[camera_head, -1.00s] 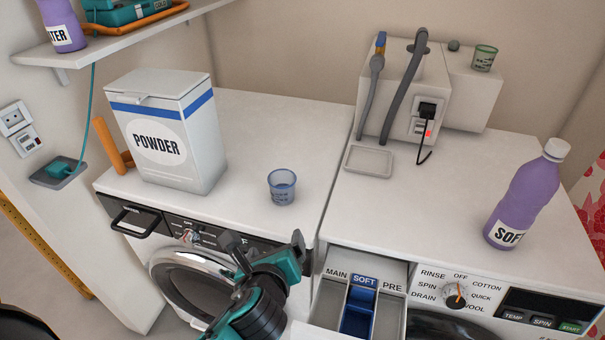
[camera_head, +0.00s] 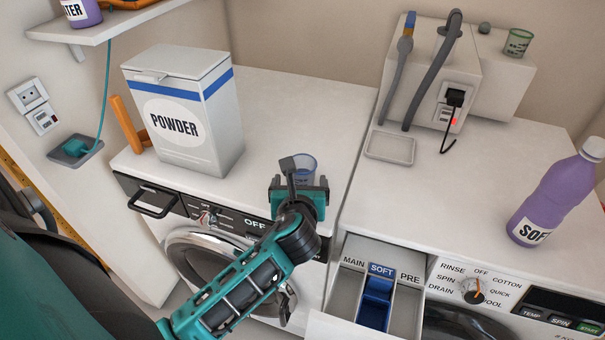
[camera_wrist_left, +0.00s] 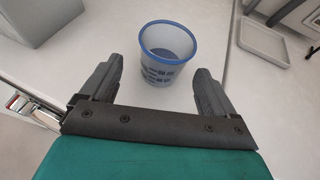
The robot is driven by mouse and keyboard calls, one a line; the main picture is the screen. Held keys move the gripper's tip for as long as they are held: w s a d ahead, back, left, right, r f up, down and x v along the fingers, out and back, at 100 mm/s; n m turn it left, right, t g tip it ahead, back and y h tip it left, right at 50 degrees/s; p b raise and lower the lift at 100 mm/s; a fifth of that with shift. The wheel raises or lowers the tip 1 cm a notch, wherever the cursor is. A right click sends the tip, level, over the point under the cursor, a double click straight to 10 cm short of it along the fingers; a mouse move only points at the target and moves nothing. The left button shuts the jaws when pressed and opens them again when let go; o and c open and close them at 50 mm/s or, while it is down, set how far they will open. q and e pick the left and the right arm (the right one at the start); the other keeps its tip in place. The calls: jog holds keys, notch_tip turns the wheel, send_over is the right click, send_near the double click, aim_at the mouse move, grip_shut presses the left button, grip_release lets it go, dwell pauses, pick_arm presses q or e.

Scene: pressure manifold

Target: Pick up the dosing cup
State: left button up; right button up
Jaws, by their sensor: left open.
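The dosing cup (camera_head: 305,165), a small clear blue cup with a darker blue rim and dark markings, stands upright on the left washing machine's white top. My left gripper (camera_head: 303,181) is open at the machine's front edge and partly hides the cup in the head view. In the left wrist view the cup (camera_wrist_left: 168,45) stands just ahead of and partly between the two spread fingers (camera_wrist_left: 159,72), with a gap on both sides. The fingers do not appear to touch it. My right gripper is not in view.
A white powder box (camera_head: 190,120) stands left of the cup. A shallow grey tray (camera_head: 390,147), a purple SOFT bottle (camera_head: 553,200) and an open detergent drawer (camera_head: 345,298) are to the right. A green cup (camera_head: 518,43) stands at the back. The top around the blue cup is clear.

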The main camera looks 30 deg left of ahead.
aim_at(302, 178)
pick_arm(q)
jog(key=x, duration=0.5)
jog(key=shift+w+d+r, duration=0.1)
jog(key=shift+w+d, duration=0.05)
jog(key=shift+w, duration=0.05)
jog(key=c, duration=1.1)
jog(key=shift+o, duration=0.2)
jog(key=shift+r, duration=0.15)
notch_tip(302, 178, up, 20)
jog(key=shift+f, duration=0.25)
dwell(0.4)
